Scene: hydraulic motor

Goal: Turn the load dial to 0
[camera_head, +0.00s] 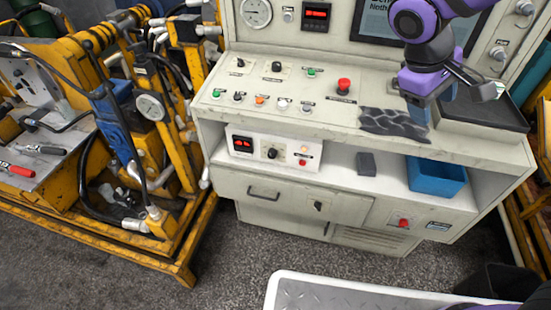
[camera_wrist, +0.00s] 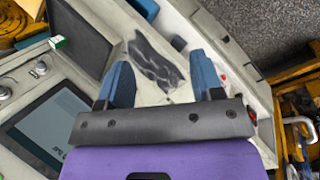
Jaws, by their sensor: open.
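Several black dials show in the head view, and their labels are too small to read, so I cannot tell which is the load dial. One dial (camera_head: 272,153) is on a white control box (camera_head: 300,148) with a red display, on the shelf under the console top. Two more, a left dial (camera_head: 240,62) and a right dial (camera_head: 277,66), sit on the sloped console panel. My gripper (camera_head: 460,92) is over the console's right end, well right of all these dials. In the wrist view my gripper (camera_wrist: 163,80) is open, with nothing between its blue-grey fingers.
A crumpled dark cloth (camera_head: 395,124) and a black tray (camera_head: 490,108) lie on the console top. A red mushroom button (camera_head: 344,86) stands up from the panel. A grey block (camera_head: 367,164) and a blue bin (camera_head: 436,176) are on the shelf. A yellow machine frame (camera_head: 180,262) stands left.

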